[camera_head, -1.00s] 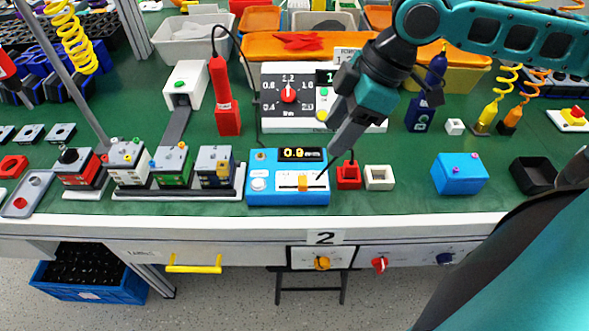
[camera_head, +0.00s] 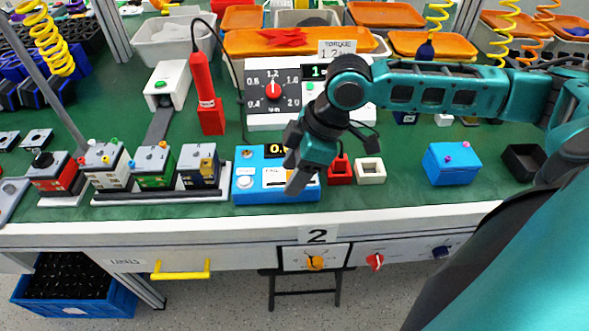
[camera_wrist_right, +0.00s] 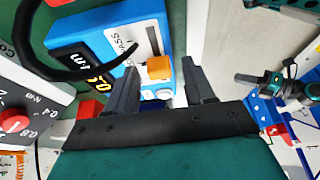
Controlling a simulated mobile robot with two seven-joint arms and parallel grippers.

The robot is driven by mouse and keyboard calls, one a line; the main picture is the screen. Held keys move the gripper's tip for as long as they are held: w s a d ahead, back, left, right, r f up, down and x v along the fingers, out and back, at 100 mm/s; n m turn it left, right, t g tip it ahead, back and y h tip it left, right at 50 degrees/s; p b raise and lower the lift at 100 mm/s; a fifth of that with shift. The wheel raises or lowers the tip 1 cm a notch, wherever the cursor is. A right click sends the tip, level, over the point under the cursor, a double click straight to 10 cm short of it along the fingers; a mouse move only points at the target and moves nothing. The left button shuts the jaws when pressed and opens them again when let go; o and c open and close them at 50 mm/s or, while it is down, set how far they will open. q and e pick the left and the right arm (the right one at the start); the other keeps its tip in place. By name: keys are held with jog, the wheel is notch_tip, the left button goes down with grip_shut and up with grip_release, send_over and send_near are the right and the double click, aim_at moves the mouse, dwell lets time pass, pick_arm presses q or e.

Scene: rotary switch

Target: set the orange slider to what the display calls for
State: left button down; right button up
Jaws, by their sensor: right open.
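A blue box (camera_head: 250,186) with a dark display and a white slider panel stands near the table's front edge. In the wrist view, the orange slider (camera_wrist_right: 159,68) sits at the near end of its slot, beside lettering that looks like "PASS". The display (camera_wrist_right: 98,80) shows yellow digits, partly covered by a black cable, seemingly 0.9 mm. A small teal-and-black shape, probably my left gripper (camera_wrist_right: 262,80), shows at the right.
A red block (camera_head: 340,172) and a white square block (camera_head: 370,171) stand just right of the blue box. Small coloured modules (camera_head: 154,167) stand to its left. A white dial panel (camera_head: 262,85) and red handheld tool (camera_head: 206,95) are behind.

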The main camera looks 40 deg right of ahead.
grip_shut()
dwell(0.5)
